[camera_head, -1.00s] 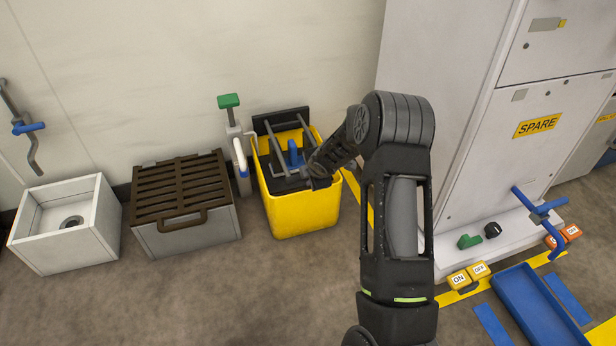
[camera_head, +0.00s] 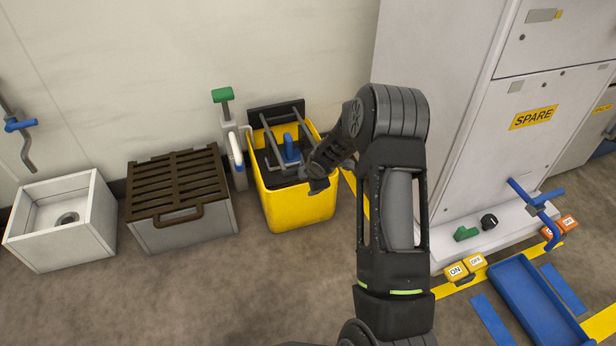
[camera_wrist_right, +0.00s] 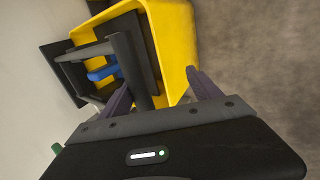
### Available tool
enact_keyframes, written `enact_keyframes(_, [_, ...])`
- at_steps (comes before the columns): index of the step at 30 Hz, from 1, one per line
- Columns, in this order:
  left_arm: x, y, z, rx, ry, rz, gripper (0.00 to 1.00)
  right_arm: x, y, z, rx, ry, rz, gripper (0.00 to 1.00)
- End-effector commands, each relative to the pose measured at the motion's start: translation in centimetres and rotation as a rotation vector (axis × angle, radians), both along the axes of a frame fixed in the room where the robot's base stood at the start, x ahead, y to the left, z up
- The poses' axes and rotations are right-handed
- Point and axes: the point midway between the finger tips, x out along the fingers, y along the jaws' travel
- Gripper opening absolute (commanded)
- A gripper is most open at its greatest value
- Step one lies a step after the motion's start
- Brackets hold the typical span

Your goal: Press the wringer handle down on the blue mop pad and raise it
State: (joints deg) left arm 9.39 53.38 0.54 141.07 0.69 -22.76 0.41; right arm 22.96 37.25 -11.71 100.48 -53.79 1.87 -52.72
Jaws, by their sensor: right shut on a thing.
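The yellow wringer bucket (camera_head: 298,208) stands by the wall and also shows in the right wrist view (camera_wrist_right: 178,45). Grey wringer bars (camera_head: 272,143) slope over its dark inside. A blue piece (camera_head: 291,150), seemingly the mop pad, shows between the bars; it is also in the right wrist view (camera_wrist_right: 103,73). My right gripper (camera_head: 318,182) is at the bucket's right front rim. The grip itself is partly hidden in the head view. My left gripper is out of view.
Left of the bucket are a green-topped post (camera_head: 223,97), a brown-grated box (camera_head: 180,185) and a white open box (camera_head: 62,218). A white cabinet (camera_head: 480,130) stands close on the right, with a blue tray (camera_head: 535,300) in front.

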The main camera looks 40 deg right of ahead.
Motion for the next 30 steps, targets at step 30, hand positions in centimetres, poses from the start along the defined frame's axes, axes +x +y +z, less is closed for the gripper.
enact_keyframes(30, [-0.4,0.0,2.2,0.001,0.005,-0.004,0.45,-3.5,1.3,6.2,-0.001,-0.003,0.000,0.45])
